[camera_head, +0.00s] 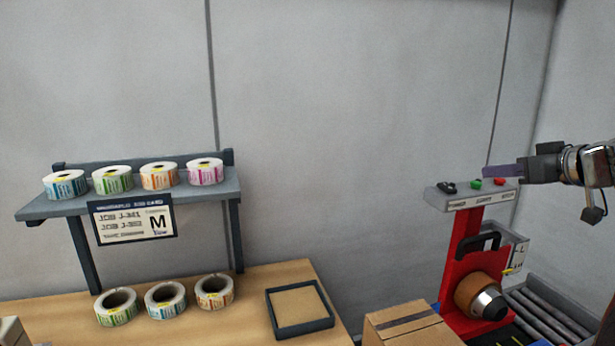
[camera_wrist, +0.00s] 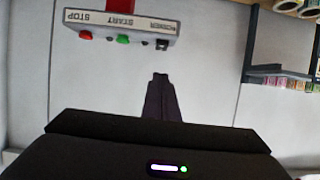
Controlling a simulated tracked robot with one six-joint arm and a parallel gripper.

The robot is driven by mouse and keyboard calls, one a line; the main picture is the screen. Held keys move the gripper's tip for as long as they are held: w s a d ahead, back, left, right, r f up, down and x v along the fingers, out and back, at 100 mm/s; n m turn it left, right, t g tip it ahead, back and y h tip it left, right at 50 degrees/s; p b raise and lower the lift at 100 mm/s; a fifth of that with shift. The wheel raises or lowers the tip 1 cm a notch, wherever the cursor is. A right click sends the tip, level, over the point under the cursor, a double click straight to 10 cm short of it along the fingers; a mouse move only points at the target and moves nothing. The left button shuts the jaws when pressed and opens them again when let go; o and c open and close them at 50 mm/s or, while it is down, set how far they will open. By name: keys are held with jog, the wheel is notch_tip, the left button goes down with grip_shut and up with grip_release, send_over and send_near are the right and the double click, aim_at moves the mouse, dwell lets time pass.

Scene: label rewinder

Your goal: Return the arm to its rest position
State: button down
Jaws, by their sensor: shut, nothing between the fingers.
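My gripper (camera_head: 492,171) reaches in from the right in the head view, with its fingers level and pointing left. It is just above the control box (camera_head: 470,195) of the red label rewinder (camera_head: 462,245). In the wrist view my gripper (camera_wrist: 160,80) is shut, with its dark fingertips together and nothing between them. The control box (camera_wrist: 122,27) appears upside down there, with a red stop button (camera_wrist: 86,35), a green start button (camera_wrist: 123,39) and a black power switch (camera_wrist: 162,43). In the wrist view the fingertips are apart from the box.
A shelf (camera_head: 120,202) with several label rolls stands on a wooden table (camera_head: 255,280) at left. More rolls and a dark square tray (camera_head: 302,328) are on the table. A cardboard box (camera_head: 400,322) and roller conveyor (camera_head: 560,312) flank the rewinder. The wall area left of my gripper is clear.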

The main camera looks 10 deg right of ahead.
jog(key=s+a+f+m+g+h, duration=0.1)
jog(key=s+a+f+m+g, duration=0.25)
jog(key=f, duration=0.45)
jog(key=s+a+f+m+g, duration=0.2)
jog(key=s+a+f+m, duration=0.15)
jog(key=f, duration=0.45)
jog(key=s+a+f+n, duration=0.1)
jog(key=s+a+f, duration=0.2)
jog(key=a, duration=0.6)
jog(key=s+a+f+n+g, duration=0.1)
jog(key=s+a+f, duration=0.3)
jog(key=s+a, duration=0.4)
jog(key=s+a+f+n+g+h, duration=0.1)
jog(key=s+a+f+n, duration=0.2)
jog(key=s+a, duration=0.3)
jog(key=shift+a+f, duration=0.4)
jog(key=shift+a, duration=1.45)
